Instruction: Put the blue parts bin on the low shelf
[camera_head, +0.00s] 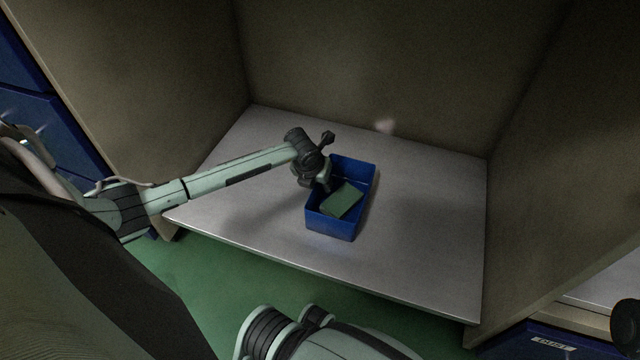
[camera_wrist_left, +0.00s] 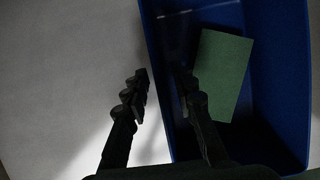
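The blue parts bin (camera_head: 334,226) stands upright on the grey shelf board (camera_head: 420,240), near its middle. A flat green block (camera_head: 341,200) lies inside the bin; it also shows in the left wrist view (camera_wrist_left: 222,75). My left gripper (camera_head: 324,182) is at the bin's left wall. In the left wrist view, the open fingers of my left gripper (camera_wrist_left: 163,88) straddle that wall (camera_wrist_left: 157,60), one finger outside and one inside, with a visible gap on the outer side. My right gripper does not show.
Tall side panels (camera_head: 565,170) and a back panel (camera_head: 360,70) enclose the shelf. Green floor (camera_head: 215,275) lies in front. Blue drawers (camera_head: 50,130) stand at the left.

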